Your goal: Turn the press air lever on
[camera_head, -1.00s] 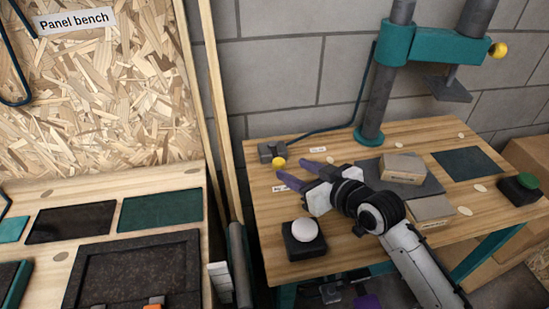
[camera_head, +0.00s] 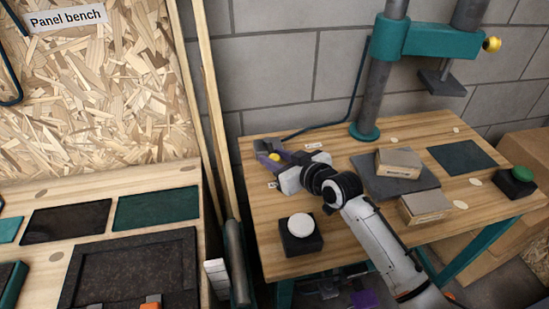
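The press air lever, with a yellow knob (camera_head: 274,157) on a small dark valve body, is at the back left of the press table (camera_head: 345,232). A dark air hose (camera_head: 345,112) runs from the valve up to the press. At the bottom, a purple finger of my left gripper (camera_head: 366,299) shows below the table.
The press (camera_head: 405,42) stands at the back with a dark plate and two cardboard-coloured blocks (camera_head: 398,162) before it. A white button (camera_head: 301,226) is front left, a green button (camera_head: 521,175) far right. The panel bench (camera_head: 42,254) is left.

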